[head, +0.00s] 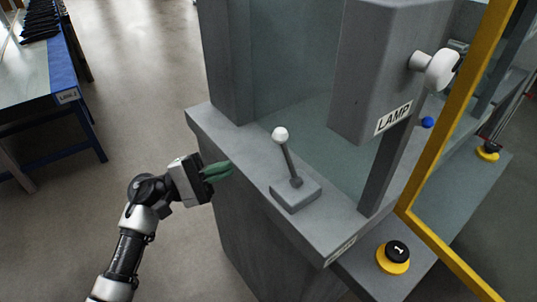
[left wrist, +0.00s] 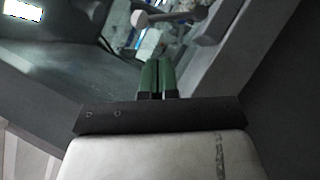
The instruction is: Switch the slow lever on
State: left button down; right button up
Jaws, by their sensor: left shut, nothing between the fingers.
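The lever (head: 288,160) stands on a small grey base (head: 296,194) on the grey ledge. It has a thin grey rod and a white ball knob, and it leans to the left in the head view. I cannot read a label that names it slow. My left gripper (head: 218,171), with green fingers, is shut and empty. It is at the ledge's left edge, to the left of the lever and apart from it. In the left wrist view, the shut green fingers (left wrist: 155,77) show at the centre. My right gripper is not in view.
A grey box labelled LAMP (head: 385,75) with a white knob (head: 437,70) hangs right of the lever. A yellow frame (head: 425,170) crosses the right side. A black button on a yellow base (head: 394,257) sits on a lower shelf. A blue-edged table (head: 62,55) is far left; the floor between is clear.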

pick_arm(q)
jog(key=shift+d, duration=0.1)
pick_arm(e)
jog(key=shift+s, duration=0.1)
pick_arm(q)
jog(key=p, duration=0.2)
send_near(287, 156)
jog(key=w+d, duration=0.1)
jog(key=w+d+r, duration=0.1)
jog(key=d, duration=0.1)
jog(key=shift+w+d+r, duration=0.2)
jog(key=shift+d+r, duration=0.05)
jog(key=shift+d, duration=0.05)
jog(key=shift+p+x, duration=0.4)
jog(key=shift+x, duration=0.6)
jog(key=shift+d, duration=0.4)
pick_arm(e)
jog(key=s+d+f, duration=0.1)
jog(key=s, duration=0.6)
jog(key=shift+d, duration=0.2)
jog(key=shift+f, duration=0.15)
